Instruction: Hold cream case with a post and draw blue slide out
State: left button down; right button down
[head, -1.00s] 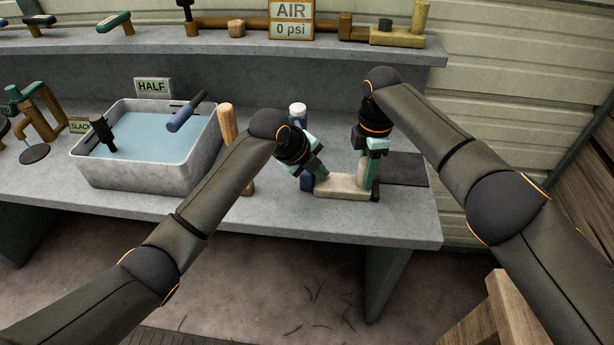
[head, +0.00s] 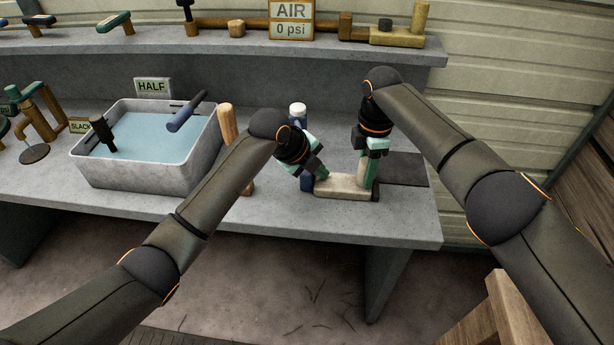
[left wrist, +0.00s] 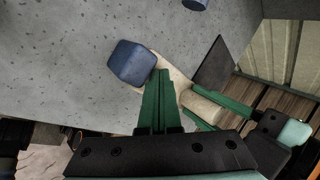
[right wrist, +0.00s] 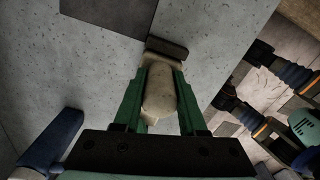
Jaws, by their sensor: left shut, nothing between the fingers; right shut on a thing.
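The cream case (head: 345,187) lies on the grey bench near its front edge, with the blue slide (head: 307,183) at its left end. My right gripper (head: 368,182) is shut on the case's upright cream post, which stands between its green fingers in the right wrist view (right wrist: 160,95). My left gripper (head: 317,174) is shut and empty, tilted down over the left part of the case. In the left wrist view its closed fingers (left wrist: 161,75) lie right beside the blue slide's block (left wrist: 131,63); I cannot tell whether they touch it.
A white and blue bottle (head: 298,113) stands behind the left gripper. A wooden handle (head: 227,125) and a water tub (head: 205,160) are to the left. A dark flat slab (head: 408,170) lies right of the case. The bench front edge is close.

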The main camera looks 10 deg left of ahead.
pick_arm(q)
jog(key=shift+a, duration=0.1)
pick_arm(e)
jog(key=shift+f, duration=0.2)
pick_arm(q)
jog(key=shift+a, duration=2.35)
pick_arm(e)
jog(key=shift+d, duration=0.1)
pick_arm(q)
jog(key=shift+d, duration=0.1)
jog(key=shift+d, duration=0.1)
jog(key=shift+r, duration=1.75)
jog(key=shift+d+r, duration=0.3)
jog(key=shift+r, duration=0.6)
jog(key=shift+d+r, duration=0.25)
jog(key=shift+r, duration=0.6)
